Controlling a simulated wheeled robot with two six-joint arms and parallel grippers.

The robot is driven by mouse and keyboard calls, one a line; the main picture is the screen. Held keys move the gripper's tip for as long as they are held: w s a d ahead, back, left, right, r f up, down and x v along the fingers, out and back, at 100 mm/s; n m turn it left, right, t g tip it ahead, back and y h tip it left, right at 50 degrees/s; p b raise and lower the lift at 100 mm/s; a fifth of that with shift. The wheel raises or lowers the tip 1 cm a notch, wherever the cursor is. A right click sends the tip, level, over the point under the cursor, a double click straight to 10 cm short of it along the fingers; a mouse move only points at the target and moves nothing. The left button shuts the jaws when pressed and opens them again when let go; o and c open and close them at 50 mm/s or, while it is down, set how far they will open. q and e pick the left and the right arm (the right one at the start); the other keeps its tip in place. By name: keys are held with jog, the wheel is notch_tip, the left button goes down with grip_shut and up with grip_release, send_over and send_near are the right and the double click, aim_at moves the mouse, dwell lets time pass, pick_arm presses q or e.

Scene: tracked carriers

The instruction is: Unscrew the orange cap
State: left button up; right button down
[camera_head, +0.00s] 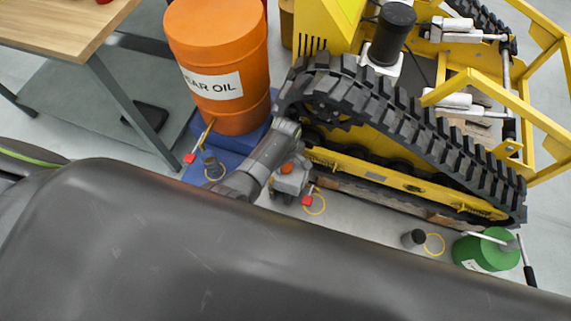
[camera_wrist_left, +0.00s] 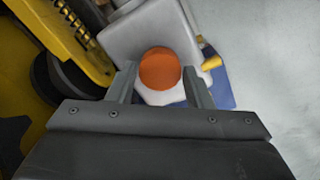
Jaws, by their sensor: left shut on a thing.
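The orange cap (camera_wrist_left: 160,68) is round and sits on a pale grey-white container (camera_wrist_left: 148,33) in the left wrist view. My left gripper (camera_wrist_left: 160,74) has one finger on each side of the cap and is shut on it. In the head view the cap (camera_head: 287,168) is a small orange spot on the pale container (camera_head: 292,184), beside the tracked carrier. My dark arm hides part of that area. My right gripper is not in view.
The yellow tracked carrier (camera_head: 408,184) stands close on the right. An orange gear oil drum (camera_head: 217,55) stands on a blue base behind. A green can (camera_head: 484,251) is at the lower right. A wooden table (camera_head: 60,25) is at the upper left.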

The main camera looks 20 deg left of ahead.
pick_arm(q)
jog(key=n, duration=0.4)
jog(key=shift+n, duration=0.3)
jog(key=shift+p, duration=0.3)
jog(key=n, duration=0.5)
jog(key=shift+n+p, duration=0.35)
jog(key=shift+n, duration=0.05)
jog(key=n, duration=0.4)
